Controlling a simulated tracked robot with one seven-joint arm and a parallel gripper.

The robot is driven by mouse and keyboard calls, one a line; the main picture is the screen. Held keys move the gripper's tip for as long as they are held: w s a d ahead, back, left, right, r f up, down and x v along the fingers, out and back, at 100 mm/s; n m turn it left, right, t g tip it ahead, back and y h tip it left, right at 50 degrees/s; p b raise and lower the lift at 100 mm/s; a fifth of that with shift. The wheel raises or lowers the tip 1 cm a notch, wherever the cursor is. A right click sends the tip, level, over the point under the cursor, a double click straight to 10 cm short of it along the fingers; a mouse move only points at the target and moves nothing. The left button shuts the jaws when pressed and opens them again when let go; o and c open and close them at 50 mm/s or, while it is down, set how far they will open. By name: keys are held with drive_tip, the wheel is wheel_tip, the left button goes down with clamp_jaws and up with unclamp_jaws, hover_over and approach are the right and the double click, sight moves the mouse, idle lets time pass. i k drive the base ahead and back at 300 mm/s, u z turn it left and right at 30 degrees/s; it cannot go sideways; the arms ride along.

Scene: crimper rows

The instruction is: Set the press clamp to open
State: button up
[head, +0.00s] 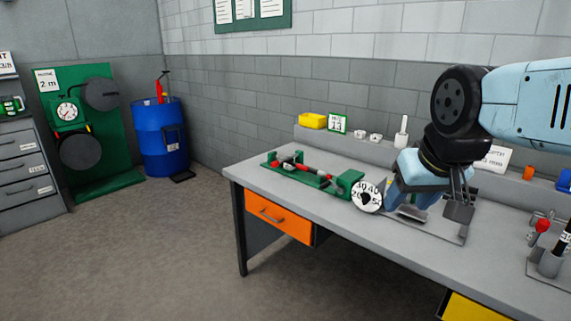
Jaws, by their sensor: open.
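A green bench fixture (312,175) lies along the bench, with a red and dark bar across it. It may be the press clamp, but no part is clearly marked as such, and I cannot tell its setting. A round white dial (367,197) with large numbers stands at its right end, beside my gripper. My gripper (436,212) points down over the bench, right of the dial. It is open, with nothing visible between its fingers. It hides part of the bench behind it, and I cannot tell whether it touches anything.
The grey workbench (285,192) has an orange drawer (278,222). A yellow block (312,121) and a small green sign (338,123) stand on the back ledge. A cup with tools (550,262) stands at right. A blue barrel (160,137) stands far left; the floor before it is clear.

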sight(274, 164)
drive_tip(key=u, duration=0.4)
drive_tip(key=k, duration=1.15)
drive_tip(key=u, duration=1.05)
drive_tip(key=i, duration=2.05)
drive_tip(key=z, duration=1.1)
drive_tip(key=i, duration=0.75)
drive_tip(key=z, duration=0.6)
drive_tip(key=k, duration=0.65)
